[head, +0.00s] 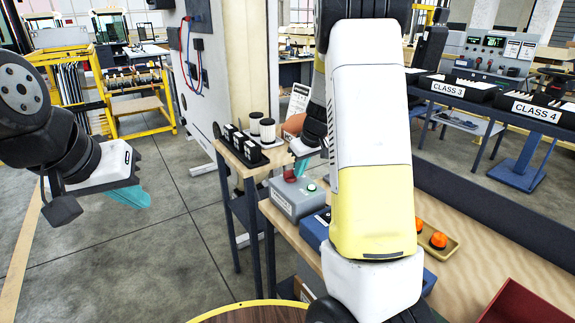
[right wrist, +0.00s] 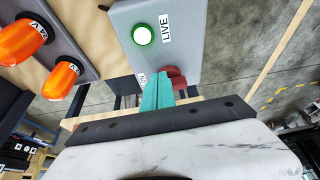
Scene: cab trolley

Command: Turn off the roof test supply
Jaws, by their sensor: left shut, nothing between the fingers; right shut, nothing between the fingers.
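The supply box (head: 296,205) is a grey box on the wooden trolley top, with a red switch (head: 290,175) and a small green lamp (head: 311,187). In the right wrist view, the lamp (right wrist: 143,34) glows green beside a "LIVE" label (right wrist: 165,28). The red switch (right wrist: 175,78) is partly hidden behind my right gripper (right wrist: 157,92), whose teal fingers are shut and empty; I cannot tell if they touch it. A small label, apparently "ON" (right wrist: 142,79), is beside the fingers. My left gripper (head: 130,196) is shut and empty, over the floor at left.
A blue box (head: 315,230) stands beside the supply box, partly behind my right arm. Orange domes (head: 438,240) lie in a tan tray at right. Two orange lamps (right wrist: 63,78) show in the right wrist view. A dark tray with white-topped containers (head: 267,130) stands behind.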

